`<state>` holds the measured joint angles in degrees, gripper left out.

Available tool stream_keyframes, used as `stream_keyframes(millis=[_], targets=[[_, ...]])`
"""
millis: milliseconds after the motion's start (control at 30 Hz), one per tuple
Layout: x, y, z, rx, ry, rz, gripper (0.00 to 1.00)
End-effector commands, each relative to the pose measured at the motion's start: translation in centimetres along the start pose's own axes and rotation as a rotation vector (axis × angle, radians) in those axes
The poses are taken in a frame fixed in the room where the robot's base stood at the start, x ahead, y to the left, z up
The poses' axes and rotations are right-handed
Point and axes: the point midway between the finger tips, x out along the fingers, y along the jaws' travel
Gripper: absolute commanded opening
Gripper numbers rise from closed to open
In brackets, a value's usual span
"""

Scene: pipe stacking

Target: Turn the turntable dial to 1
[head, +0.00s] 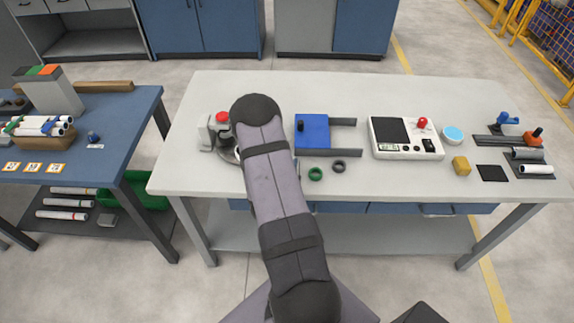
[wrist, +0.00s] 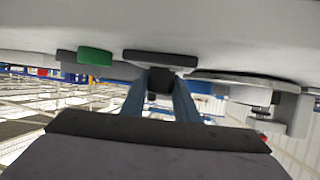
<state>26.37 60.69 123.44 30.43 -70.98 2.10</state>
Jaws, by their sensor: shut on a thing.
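My gripper shows in the wrist view (wrist: 160,90), with its two blue fingers on either side of a small black knob. The gripper is shut on this turntable dial (wrist: 158,82), which joins a flat dark base (wrist: 160,58) on the table. The dial's number marks cannot be read. The flat round turntable (wrist: 235,79) is beside the dial, to the right in the wrist view. In the head view my arm hides the gripper, the dial and most of the turntable (head: 228,156).
A grey device with a red top (head: 222,117) stands by the turntable. A blue block (head: 312,130), a green ring (head: 316,174) and a dark ring (head: 339,166) lie right of my arm. A white panel (head: 405,138) is further right. The table's front edge is mostly clear.

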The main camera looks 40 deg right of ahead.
Motion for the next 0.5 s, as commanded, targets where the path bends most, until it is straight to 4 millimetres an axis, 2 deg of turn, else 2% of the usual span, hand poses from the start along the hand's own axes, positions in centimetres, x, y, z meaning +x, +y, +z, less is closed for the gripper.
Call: stream_keyframes(millis=[433, 467, 500], targets=[[-0.03, -0.01, -0.2, -0.012, 0.005, -0.036, 0.05], [-0.03, -0.01, -0.2, -0.012, 0.005, -0.036, 0.3], [-0.03, -0.02, -0.2, -0.011, 0.005, -0.036, 0.4]])
